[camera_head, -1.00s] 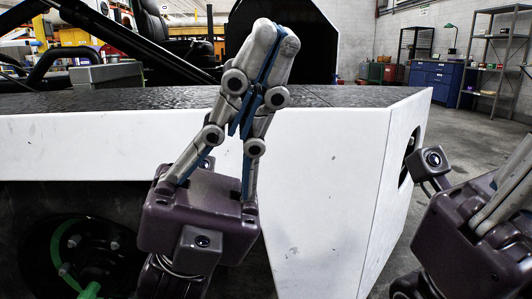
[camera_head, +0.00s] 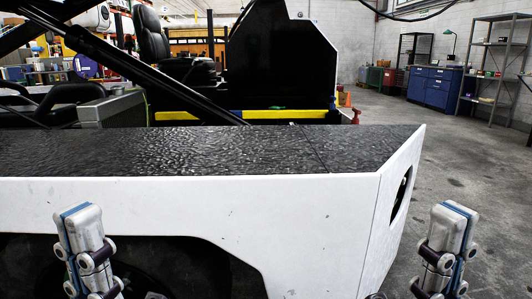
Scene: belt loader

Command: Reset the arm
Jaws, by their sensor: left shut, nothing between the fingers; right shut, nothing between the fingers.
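My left gripper (camera_head: 80,215) stands at the lower left, fingers pointing up, shut and empty. It is in front of the white side of the belt loader (camera_head: 210,200). My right gripper (camera_head: 455,215) stands at the lower right, fingers up, shut and empty, just right of the loader's corner. The lower parts of both grippers are cut off by the bottom of the picture.
The loader's black textured deck (camera_head: 200,150) runs across the middle, with a black seat (camera_head: 152,40) and a dark panel (camera_head: 270,55) behind. A blue cabinet (camera_head: 434,87) and grey shelves (camera_head: 494,70) stand at the far right. The grey floor (camera_head: 470,160) there is clear.

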